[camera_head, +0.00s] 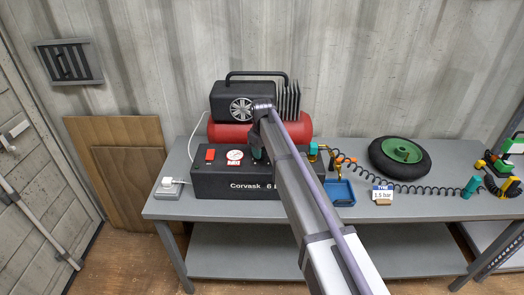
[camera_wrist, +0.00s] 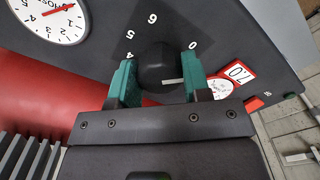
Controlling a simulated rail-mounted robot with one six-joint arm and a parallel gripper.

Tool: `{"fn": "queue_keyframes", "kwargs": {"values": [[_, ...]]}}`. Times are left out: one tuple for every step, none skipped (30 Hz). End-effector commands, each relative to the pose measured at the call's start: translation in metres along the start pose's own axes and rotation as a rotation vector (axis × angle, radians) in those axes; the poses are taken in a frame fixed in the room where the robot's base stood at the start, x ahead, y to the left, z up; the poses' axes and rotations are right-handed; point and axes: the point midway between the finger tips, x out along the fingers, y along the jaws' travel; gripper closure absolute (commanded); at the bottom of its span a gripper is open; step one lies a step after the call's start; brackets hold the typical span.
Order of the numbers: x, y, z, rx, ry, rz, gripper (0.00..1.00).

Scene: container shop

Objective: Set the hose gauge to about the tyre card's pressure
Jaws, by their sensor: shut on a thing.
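The tyre card (camera_head: 382,194) stands on the bench and reads 1.5 bar. The black compressor panel (camera_head: 222,184) sits at the bench's left, partly behind my arm. My gripper (camera_wrist: 160,68) has its green fingers on either side of a black round knob (camera_wrist: 153,58) and is shut on it. The knob has a white pointer mark, with printed numbers around it. The hose gauge (camera_wrist: 45,22) shows at the wrist view's upper left, white with a red needle; it is cut off and its reading is unclear. My arm hides it in the head view.
A second gauge (camera_head: 234,157) with a red label sits beside a red switch (camera_head: 210,155) on the panel. The red tank (camera_head: 215,130) is behind. A coiled hose (camera_head: 425,189), a wheel (camera_head: 400,155) and a blue tray (camera_head: 341,192) are to the right.

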Motion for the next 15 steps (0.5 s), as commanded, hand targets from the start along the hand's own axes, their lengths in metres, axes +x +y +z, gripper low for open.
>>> {"fn": "queue_keyframes", "kwargs": {"values": [[0.0001, 0.0, 0.0001, 0.007, 0.0, 0.0, 0.8], [0.0001, 0.0, 0.0001, 0.014, 0.0, 0.0, 0.8], [0.0001, 0.0, 0.0001, 0.025, 0.0, 0.0, 0.8], [0.0001, -0.0001, 0.0001, 0.036, 0.0, 0.0, 0.8], [0.0001, -0.0001, 0.0001, 0.047, 0.0, 0.0, 0.8], [0.0001, -0.0001, 0.0001, 0.066, 0.0, 0.0, 0.8], [0.0001, -0.0001, 0.0001, 0.081, 0.0, 0.0, 0.8], [0.0001, -0.0001, 0.0002, 0.099, 0.0, 0.0, 0.8], [0.0001, -0.0001, 0.0001, 0.123, 0.0, 0.0, 0.8], [0.0001, -0.0001, 0.0001, 0.144, 0.0, 0.0, 0.8], [0.0001, -0.0001, 0.0001, 0.166, 0.0, 0.0, 0.8], [0.0001, -0.0001, 0.0001, 0.197, 0.0, 0.0, 0.8], [0.0001, -0.0001, 0.0002, 0.221, 0.0, 0.0, 0.8], [0.0001, -0.0001, 0.0002, 0.247, 0.0, 0.0, 0.8], [0.0001, -0.0001, 0.0002, 0.283, 0.0, 0.0, 0.8]]}}
